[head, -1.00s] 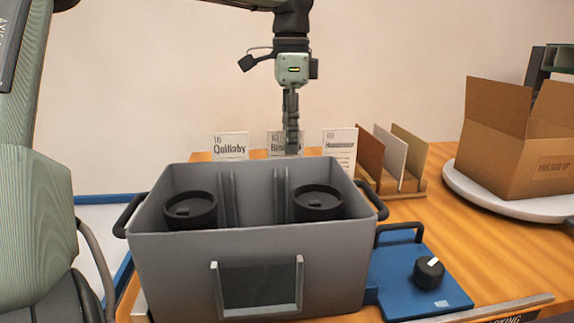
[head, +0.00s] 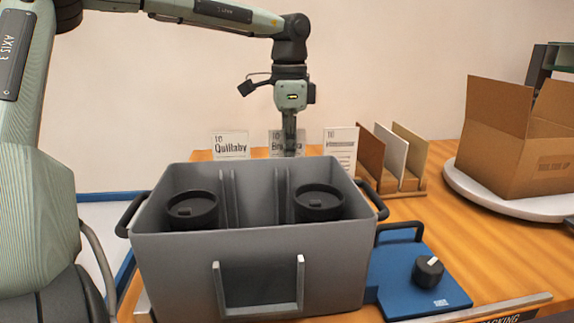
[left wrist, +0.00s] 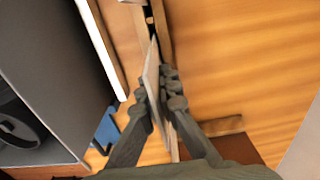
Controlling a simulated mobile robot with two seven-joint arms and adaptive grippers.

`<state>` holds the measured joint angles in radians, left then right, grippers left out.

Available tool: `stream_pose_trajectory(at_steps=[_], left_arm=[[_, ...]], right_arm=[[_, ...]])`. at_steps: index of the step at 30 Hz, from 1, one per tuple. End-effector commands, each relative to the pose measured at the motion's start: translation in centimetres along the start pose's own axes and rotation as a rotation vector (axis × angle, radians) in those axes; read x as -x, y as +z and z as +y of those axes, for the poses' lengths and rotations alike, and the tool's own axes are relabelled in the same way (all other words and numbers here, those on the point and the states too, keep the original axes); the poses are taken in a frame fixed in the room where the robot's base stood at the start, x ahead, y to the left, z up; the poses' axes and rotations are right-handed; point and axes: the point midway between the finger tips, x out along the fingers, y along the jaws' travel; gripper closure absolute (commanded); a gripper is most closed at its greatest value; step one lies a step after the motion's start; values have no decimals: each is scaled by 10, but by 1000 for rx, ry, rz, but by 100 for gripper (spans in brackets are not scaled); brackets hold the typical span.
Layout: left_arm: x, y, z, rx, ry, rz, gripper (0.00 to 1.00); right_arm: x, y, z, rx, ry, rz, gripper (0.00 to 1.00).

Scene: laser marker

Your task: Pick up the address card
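Three upright white cards stand in a row behind the grey tote. The left one (head: 230,145) reads "Quillaby". The middle one (head: 276,141) has its print partly covered by my left gripper (head: 290,148). The right one (head: 341,148) shows smaller print and lines. My left gripper points straight down at the middle card, its fingertips low behind the tote's rim. In the left wrist view its two fingers (left wrist: 157,100) close in on a thin pale card (left wrist: 152,75) from both sides and appear to touch it. My right gripper is not in view.
The grey tote (head: 185,262) with two black-lidded cups (head: 191,210) (head: 318,203) stands in front of the cards. A rack (head: 410,188) with coloured panels is to their right.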

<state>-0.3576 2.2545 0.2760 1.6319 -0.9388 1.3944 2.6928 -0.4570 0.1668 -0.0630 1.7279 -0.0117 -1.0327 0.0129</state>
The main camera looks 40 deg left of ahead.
Motion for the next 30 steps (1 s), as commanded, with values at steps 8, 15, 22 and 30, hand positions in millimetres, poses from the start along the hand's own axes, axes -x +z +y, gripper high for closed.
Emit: stream_pose_trajectory(at_steps=[8, 15, 22, 30], left_arm=[[3, 0, 0, 0, -1, 0, 100], [30, -1, -1, 1, -4, 2, 100], [87, -1, -1, 2, -6, 0, 100], [152, -1, 0, 1, -3, 0, 100]], right_arm=[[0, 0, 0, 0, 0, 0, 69], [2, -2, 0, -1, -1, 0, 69], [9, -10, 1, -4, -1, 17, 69], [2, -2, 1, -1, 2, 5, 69]])
